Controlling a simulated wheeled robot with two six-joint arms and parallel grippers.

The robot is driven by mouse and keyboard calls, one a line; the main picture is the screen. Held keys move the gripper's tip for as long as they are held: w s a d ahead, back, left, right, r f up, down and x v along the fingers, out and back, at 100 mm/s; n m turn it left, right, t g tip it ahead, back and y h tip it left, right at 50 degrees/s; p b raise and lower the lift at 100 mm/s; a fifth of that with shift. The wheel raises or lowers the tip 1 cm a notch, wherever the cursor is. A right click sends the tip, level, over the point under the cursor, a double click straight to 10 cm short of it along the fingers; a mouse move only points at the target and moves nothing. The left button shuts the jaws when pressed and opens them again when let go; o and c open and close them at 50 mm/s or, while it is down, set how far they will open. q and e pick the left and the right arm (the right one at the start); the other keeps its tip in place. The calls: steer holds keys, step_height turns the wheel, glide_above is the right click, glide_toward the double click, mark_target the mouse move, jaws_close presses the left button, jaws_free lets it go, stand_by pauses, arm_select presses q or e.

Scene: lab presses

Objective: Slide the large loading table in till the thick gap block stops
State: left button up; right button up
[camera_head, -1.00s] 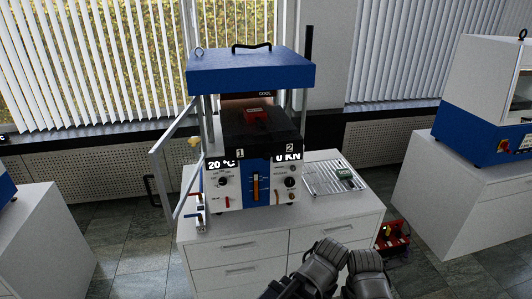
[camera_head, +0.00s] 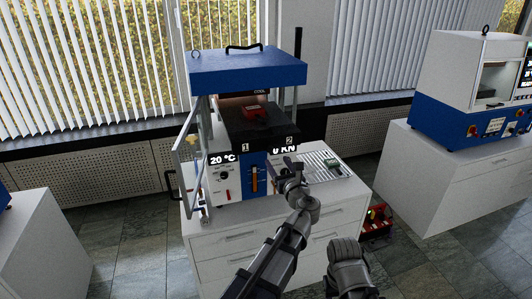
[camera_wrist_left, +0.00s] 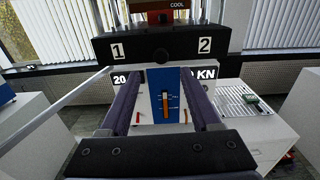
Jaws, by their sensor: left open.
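The large loading table (camera_head: 268,143) is the black slab marked 1 and 2. It juts from the press under the blue top plate; its front face spans the left wrist view (camera_wrist_left: 160,47). A red block (camera_head: 256,115) sits on it, its lower part showing in the left wrist view (camera_wrist_left: 152,15). I cannot tell whether this is the thick gap block. My left gripper (camera_head: 288,168) is open and empty, in front of and below the table's front face. Its two fingers stand apart in the left wrist view (camera_wrist_left: 164,85). My right gripper is not seen.
A glazed door (camera_head: 190,150) stands open at the press's left. A ribbed tray (camera_head: 322,163) with a green item (camera_head: 334,162) lies right of the press on the white cabinet (camera_head: 245,240). A red toolbox (camera_head: 378,220) is on the floor. Another machine (camera_head: 470,90) stands right.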

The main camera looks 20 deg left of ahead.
mark_target(271, 150)
arm_select(q)
steer(key=x, duration=0.8)
steer(key=shift+r, duration=0.1)
steer(key=shift+c, duration=0.2)
jaws_close()
stand_by(0.3)
